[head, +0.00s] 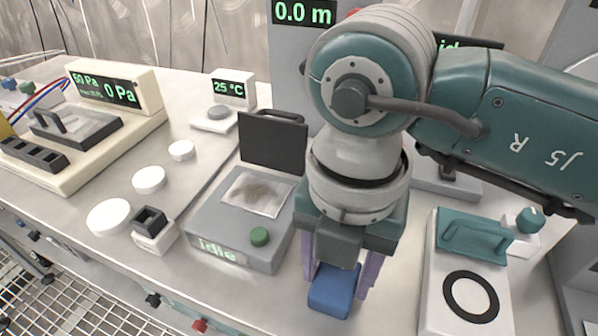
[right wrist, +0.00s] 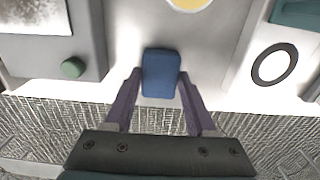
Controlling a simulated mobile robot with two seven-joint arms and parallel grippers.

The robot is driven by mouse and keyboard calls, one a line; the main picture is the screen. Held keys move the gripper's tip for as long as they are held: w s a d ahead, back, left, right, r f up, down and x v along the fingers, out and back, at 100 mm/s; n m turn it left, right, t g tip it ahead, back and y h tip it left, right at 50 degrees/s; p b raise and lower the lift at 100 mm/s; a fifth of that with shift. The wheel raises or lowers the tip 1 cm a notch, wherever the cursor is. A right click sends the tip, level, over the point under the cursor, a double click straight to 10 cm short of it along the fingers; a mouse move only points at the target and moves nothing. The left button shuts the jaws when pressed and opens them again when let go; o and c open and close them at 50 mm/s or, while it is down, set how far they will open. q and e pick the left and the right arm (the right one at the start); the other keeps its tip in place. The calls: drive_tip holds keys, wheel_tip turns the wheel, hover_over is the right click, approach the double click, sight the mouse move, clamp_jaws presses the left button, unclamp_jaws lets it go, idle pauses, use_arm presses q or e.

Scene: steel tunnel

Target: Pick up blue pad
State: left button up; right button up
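The blue pad (head: 334,290) is a small rounded block near the front edge of the steel worktop. It also shows in the right wrist view (right wrist: 161,75), between the purple fingers. My right gripper (head: 338,268) points down over the pad, with one finger on each side of it. In the right wrist view the right gripper (right wrist: 160,80) has its fingertips close beside the pad, with a narrow gap at the left one. It looks open, and no firm grip shows. My left gripper is not in view.
A grey device (head: 230,222) with a green knob and raised black lid stands left of the gripper. A white unit (head: 437,290) with a black ring and teal handle stands to the right. White discs (head: 149,180) and a small black-and-white block (head: 152,232) lie further left.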

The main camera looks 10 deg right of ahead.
sight(337, 278)
drive_tip(key=c, duration=0.8)
drive_tip(key=shift+r, duration=0.1)
wheel_tip(337, 278, up, 20)
drive_tip(key=p, duration=0.5)
drive_tip(key=o, duration=0.8)
drive_tip(key=c, duration=0.7)
drive_tip(key=shift+f, duration=0.2)
